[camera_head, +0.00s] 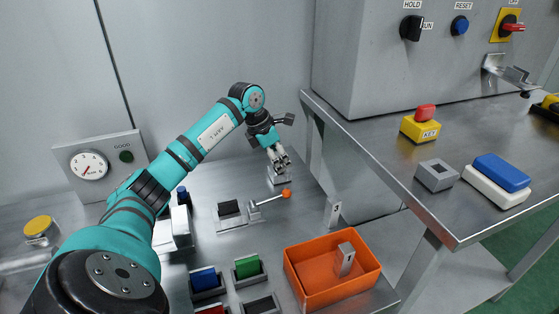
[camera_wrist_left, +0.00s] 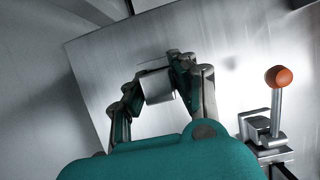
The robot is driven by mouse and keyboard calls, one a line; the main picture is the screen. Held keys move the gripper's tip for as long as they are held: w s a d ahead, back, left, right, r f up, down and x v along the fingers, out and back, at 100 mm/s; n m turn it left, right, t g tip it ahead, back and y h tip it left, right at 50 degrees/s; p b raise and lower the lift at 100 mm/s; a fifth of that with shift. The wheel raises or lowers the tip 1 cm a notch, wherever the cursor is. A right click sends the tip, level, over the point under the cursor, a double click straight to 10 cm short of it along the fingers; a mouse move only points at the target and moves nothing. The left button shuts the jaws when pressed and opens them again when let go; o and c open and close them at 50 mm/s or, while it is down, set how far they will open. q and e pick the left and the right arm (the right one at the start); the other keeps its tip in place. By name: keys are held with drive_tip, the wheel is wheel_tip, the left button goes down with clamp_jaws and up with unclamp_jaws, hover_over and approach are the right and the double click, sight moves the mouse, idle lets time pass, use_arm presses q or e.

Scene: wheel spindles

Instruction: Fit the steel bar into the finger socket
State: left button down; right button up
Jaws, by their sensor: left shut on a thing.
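My left gripper (camera_head: 279,160) is low over the far part of the lower steel table, fingers pointing down. It is shut on a grey metal block, which I take to be the steel bar (camera_wrist_left: 158,86); the fingers cover its sides in the left wrist view. In the head view a pale metal piece (camera_head: 279,177) shows just under the fingertips; I cannot tell whether it is the held bar or a socket below it. A grey block with a square opening (camera_head: 436,174), possibly the finger socket, sits on the right table. My right gripper is not in view.
A clamp lever with an orange knob (camera_head: 286,194) stands near the gripper; the knob also shows in the left wrist view (camera_wrist_left: 278,76). An orange bin (camera_head: 308,297) holds a metal bar (camera_head: 345,259). Another holed metal piece (camera_head: 333,211) stands behind the bin, near the right table's leg.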

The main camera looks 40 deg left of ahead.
use_arm(q)
drive_tip(key=c, duration=1.1)
unclamp_jaws()
drive_tip(key=shift+o, duration=0.2)
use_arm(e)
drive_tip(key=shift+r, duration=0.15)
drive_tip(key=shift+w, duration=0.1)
use_arm(q)
drive_tip(key=shift+r, duration=0.25)
drive_tip(key=p+v, duration=0.1)
drive_tip(key=v, duration=1)
drive_tip(key=shift+s+r, duration=0.25)
drive_tip(key=shift+r, duration=0.05)
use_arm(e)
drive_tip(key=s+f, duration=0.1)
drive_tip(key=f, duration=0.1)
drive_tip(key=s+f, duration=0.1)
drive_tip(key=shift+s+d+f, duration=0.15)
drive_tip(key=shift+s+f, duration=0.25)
use_arm(q)
drive_tip(key=shift+a+r, duration=0.1)
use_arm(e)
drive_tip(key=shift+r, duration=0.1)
